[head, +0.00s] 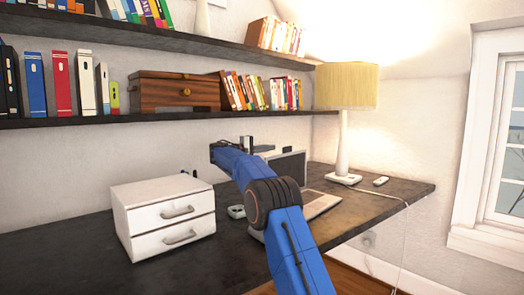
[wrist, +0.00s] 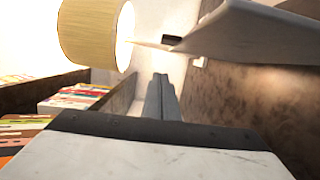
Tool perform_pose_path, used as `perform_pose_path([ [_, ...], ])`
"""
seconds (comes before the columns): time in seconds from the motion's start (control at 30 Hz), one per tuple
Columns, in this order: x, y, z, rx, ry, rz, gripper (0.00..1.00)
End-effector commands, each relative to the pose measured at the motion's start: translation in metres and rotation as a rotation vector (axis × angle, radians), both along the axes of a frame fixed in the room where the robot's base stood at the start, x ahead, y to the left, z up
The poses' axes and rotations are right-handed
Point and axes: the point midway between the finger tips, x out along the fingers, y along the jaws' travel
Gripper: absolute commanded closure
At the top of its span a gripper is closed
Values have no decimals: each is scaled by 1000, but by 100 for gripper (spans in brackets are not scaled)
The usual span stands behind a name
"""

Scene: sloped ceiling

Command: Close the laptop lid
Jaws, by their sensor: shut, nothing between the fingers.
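The laptop (head: 322,206) stands open on the dark desk in the head view. Its raised screen (head: 290,164) is partly hidden by my blue arm, and so is part of its keyboard half. My gripper (head: 263,149) is above and just left of the screen's upper edge; I cannot tell whether it touches it. In the wrist view my gripper's fingers (wrist: 160,80) are together with nothing between them. A pale grey panel (wrist: 245,35) at the upper right there looks like part of the laptop, but I cannot be sure.
A yellow-shaded lamp (head: 345,95) stands behind the laptop to the right. A white drawer box (head: 163,216) stands to the left. A small grey object (head: 236,211) lies beside my arm. A shelf (head: 160,122) with books runs above. The desk's front left is clear.

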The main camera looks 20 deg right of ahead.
Motion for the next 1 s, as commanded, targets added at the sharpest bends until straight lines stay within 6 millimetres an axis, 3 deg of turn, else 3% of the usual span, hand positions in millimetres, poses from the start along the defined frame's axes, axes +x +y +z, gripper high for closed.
perform_pose_path([
  [0.17, 3, -25, 0, 0, 0, -1, 100],
  [0.6, -29, -36, 1, 0, 0, 0, 100],
  [1.0, -34, -37, 1, 0, 0, 0, 100],
])
